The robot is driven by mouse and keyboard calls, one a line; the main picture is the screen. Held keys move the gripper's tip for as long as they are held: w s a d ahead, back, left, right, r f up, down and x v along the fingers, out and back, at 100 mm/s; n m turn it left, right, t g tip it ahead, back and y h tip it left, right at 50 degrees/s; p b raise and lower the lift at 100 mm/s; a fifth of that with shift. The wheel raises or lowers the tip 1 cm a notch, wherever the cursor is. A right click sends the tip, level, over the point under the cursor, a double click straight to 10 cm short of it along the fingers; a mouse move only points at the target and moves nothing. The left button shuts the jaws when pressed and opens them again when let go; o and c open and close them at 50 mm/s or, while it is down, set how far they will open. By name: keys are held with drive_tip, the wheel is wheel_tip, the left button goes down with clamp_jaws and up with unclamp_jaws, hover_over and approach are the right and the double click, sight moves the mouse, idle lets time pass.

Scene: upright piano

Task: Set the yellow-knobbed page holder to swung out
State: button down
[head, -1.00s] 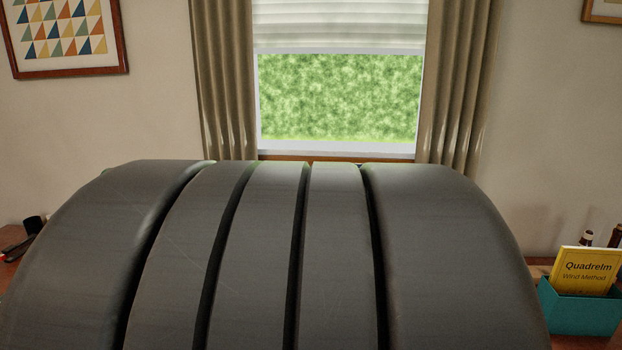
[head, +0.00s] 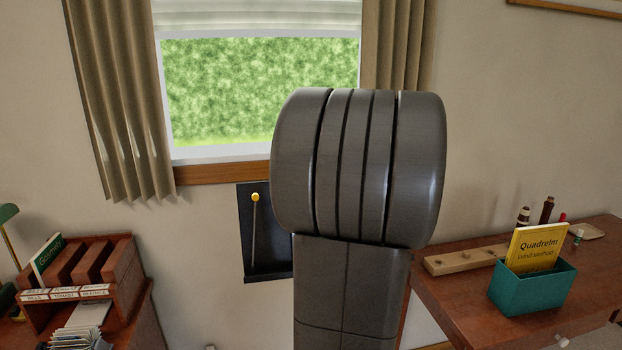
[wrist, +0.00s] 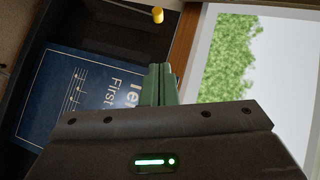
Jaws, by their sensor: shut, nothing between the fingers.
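The yellow-knobbed page holder (head: 254,230) is a thin, near-upright rod with a yellow knob at its top, in front of the dark music desk (head: 247,268) below the window. In the wrist view the yellow knob (wrist: 157,15) is at the top, beyond my fingertips and apart from them; its rod is not clear there. A blue music book (wrist: 70,98) lies against the dark desk, left of my fingers. My gripper (wrist: 159,68) is shut and empty, its green fingers together. In the head view my arm hides the gripper and the right part of the desk.
The window sill (head: 222,173) runs just above the desk. A wooden sorter (head: 95,270) with papers stands at the lower left. A teal box (head: 530,290) with a yellow book (head: 537,247) sits on the brown surface at right, beside a wooden block (head: 466,260).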

drive_tip(key=w+a+f+p, duration=0.1)
drive_tip(key=a+f, duration=0.3)
drive_tip(key=a, duration=0.5)
drive_tip(key=shift+w+f+p, duration=0.2)
drive_tip(key=shift+w+p, duration=0.05)
drive_tip(key=shift+p, duration=0.05)
drive_tip(key=shift+a, duration=0.1)
drive_tip(key=shift+s+a+r+n+h, duration=0.15)
drive_tip(key=shift+a, duration=0.5)
drive_tip(key=shift+s+a+r+n+h, duration=0.15)
drive_tip(key=shift+a, duration=0.45)
drive_tip(key=shift+d, duration=0.1)
